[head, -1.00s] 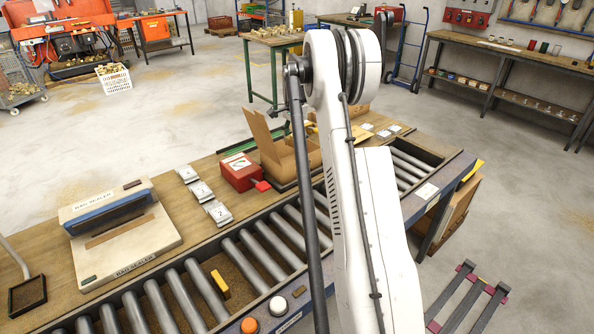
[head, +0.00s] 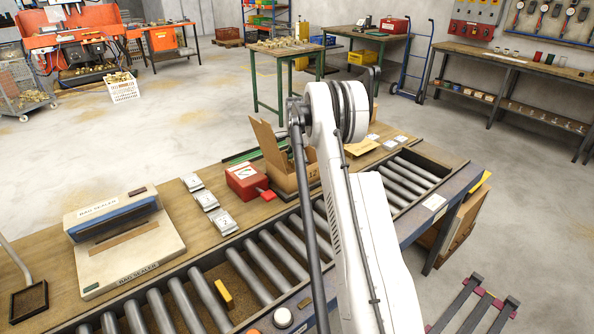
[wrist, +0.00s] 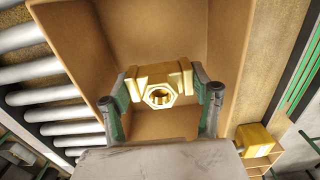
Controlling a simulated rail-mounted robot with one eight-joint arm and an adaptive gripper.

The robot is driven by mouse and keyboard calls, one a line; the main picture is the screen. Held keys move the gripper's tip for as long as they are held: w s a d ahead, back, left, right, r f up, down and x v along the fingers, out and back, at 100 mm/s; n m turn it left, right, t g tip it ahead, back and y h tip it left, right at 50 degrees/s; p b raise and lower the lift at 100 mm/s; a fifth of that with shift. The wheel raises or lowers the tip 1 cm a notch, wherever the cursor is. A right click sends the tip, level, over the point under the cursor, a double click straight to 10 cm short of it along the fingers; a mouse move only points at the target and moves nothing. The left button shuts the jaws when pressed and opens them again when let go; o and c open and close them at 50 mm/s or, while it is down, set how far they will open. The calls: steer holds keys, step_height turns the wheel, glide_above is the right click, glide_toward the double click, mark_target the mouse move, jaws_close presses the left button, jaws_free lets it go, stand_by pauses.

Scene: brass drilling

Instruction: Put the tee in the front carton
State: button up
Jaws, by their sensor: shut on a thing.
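The tee (wrist: 155,80) is a gold-coloured brass fitting with a hexagonal open end facing the wrist camera. My gripper (wrist: 162,95) is shut on it, with one green-and-grey finger on each side. In the wrist view the tee hangs in front of the open mouth of a brown carton (wrist: 105,25); the carton's walls and floor show around it. I cannot tell how deep the tee is. In the head view an open carton (head: 283,172) with raised flaps stands on the bench beside the rollers, partly behind my arm. The gripper and tee are hidden there.
A red box (head: 245,180) stands close left of the carton. White cards (head: 206,200) and a bag sealer (head: 123,240) are further left. Conveyor rollers (head: 272,255) run along the near side. A yellow object (wrist: 254,138) shows at lower right in the wrist view.

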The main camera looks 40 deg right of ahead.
mark_target(297, 159)
steer(key=shift+f, duration=1.4)
steer(key=shift+f, duration=0.15)
steer(key=o, duration=1.7)
step_height(297, 159, up, 12)
steer(key=shift+r, duration=0.2)
